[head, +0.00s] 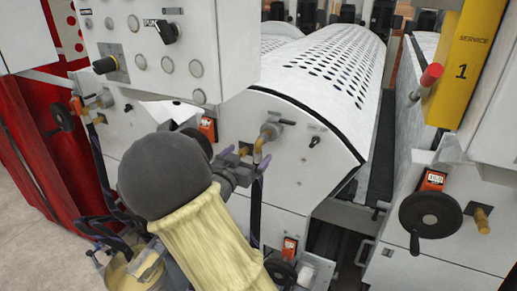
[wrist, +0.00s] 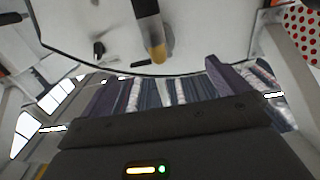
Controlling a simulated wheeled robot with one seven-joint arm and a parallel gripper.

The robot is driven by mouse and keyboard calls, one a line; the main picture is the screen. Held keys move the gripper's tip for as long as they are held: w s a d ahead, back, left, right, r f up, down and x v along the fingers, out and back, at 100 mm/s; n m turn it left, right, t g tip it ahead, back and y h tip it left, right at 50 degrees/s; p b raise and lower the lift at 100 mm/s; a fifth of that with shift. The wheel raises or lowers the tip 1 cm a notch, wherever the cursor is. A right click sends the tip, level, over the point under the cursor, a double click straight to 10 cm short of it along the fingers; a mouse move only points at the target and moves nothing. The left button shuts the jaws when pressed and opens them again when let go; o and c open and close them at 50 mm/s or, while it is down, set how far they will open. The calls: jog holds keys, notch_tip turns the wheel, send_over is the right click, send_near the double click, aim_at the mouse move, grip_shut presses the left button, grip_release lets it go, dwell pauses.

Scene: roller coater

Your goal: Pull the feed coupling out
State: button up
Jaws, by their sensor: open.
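The feed coupling (head: 260,147) is a brass-coloured piece at the grey valve fitting (head: 269,130) on the white machine's front panel. A black hose (head: 256,205) hangs below it. My gripper (head: 245,158) has purple fingertips and is open, just in front of and slightly below the fitting. In the wrist view my gripper (wrist: 170,88) shows its fingers spread. The brass end of the coupling (wrist: 157,50) shows beyond the gap between them. I see no finger closed on it. Whether a finger touches it cannot be told.
A similar fitting (head: 103,100) with a hose is at the left. A black handwheel (head: 430,222) is on the right unit. A perforated white cover (head: 335,60) lies behind. A control box (head: 165,45) overhangs at upper left. A yellow service post (head: 468,65) stands right.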

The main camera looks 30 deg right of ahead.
aim_at(255, 147)
jog(key=shift+d, duration=0.15)
jog(key=shift+w+d, duration=0.15)
jog(key=shift+d, duration=0.1)
jog(key=shift+b+x, duration=0.75)
jog(key=shift+x, duration=3.35)
grip_shut()
jog(key=shift+a, duration=0.1)
jog(key=shift+a, duration=0.1)
jog(key=shift+a, duration=0.1)
jog(key=shift+s+a, duration=0.45)
